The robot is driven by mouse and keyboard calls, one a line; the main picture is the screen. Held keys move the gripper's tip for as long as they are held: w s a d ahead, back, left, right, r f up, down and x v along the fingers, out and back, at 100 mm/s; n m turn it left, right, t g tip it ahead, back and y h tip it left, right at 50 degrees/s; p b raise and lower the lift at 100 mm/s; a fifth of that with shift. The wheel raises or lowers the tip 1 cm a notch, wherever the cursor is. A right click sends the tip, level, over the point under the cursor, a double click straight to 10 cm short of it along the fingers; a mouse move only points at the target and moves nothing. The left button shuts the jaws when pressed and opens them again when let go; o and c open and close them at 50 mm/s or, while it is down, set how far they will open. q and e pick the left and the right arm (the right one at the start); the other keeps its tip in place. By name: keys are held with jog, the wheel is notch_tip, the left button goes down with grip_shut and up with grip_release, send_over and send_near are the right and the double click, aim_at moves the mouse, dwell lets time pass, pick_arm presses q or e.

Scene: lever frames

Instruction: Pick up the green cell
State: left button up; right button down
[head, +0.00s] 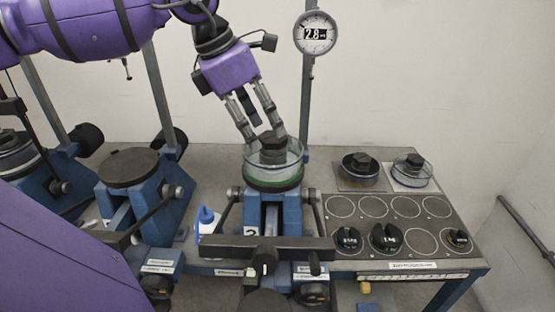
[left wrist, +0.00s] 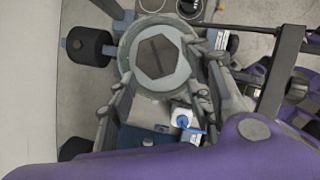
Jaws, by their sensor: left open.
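The green cell (head: 273,178) is a round clear dish with a green band at its base and a dark hexagonal knob (head: 273,150) on top. It sits on the blue lever frame in the middle, marked 2. My left gripper (head: 262,139) is open and points down at the cell from above. Its fingertips are close to the knob; I cannot tell whether they touch it. In the left wrist view the knob (left wrist: 160,58) shows from above, near the two open fingers. My right gripper is not in view.
A dial gauge (head: 316,33) reading 2.8 stands behind on a post. At right, a rack (head: 404,207) has round places, several dark knobbed weights and two more cells (head: 361,171) (head: 412,170) behind. Other lever frames (head: 134,168) stand at left.

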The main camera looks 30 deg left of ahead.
aim_at(267, 137)
pick_arm(q)
jog(key=shift+w+d+f, duration=0.1)
jog(key=shift+w+f, duration=0.2)
jog(key=shift+f, duration=0.35)
jog(key=b+x, duration=0.2)
jog(key=x, duration=0.2)
jog(key=shift+f, duration=0.1)
jog(key=shift+w+d+f+b, duration=0.1)
jog(key=shift+d+f+b, duration=0.05)
jog(key=shift+f+b, duration=0.2)
jog(key=shift+w, duration=0.15)
jog(key=shift+r, duration=0.2)
jog(key=shift+c, duration=0.5)
grip_shut()
jog(key=shift+r, duration=0.1)
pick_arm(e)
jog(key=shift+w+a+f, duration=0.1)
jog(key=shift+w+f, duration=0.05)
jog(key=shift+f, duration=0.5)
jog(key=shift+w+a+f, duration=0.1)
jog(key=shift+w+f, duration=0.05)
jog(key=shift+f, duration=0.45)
